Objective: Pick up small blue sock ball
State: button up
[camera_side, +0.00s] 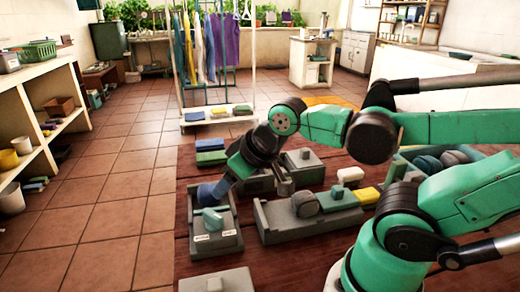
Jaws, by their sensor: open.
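A blue rounded thing (208,194), which looks like the small blue sock ball, sits at the back of the grey tray (216,248) at the left of the table. The green and dark end of my arm slants over that tray's back right corner. My gripper (284,187) appears as dark grey parts under the wrist, open, with nothing seen in it. It is to the right of the blue thing and left of a grey ball (305,204). Its fingertips are small and hard to make out. Blue-grey balls (428,164) lie in a green-rimmed bin at the right.
A grey tray (275,237) holds the grey ball and a green-topped block. A yellow block (367,195) and white piece (350,174) lie beside it. Blue and green blocks (211,152) lie at the table's back left. A lidded grey box (303,165) stands behind my gripper.

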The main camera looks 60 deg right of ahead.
jog(key=o, duration=0.6)
jog(key=m+g, duration=0.7)
jog(key=m, duration=0.3)
send_over(209, 188)
notch_tip(209, 188, down, 4)
jog(key=shift+s+a+f, duration=0.1)
jog(key=shift+a, duration=0.05)
jog(key=shift+f, duration=3.05)
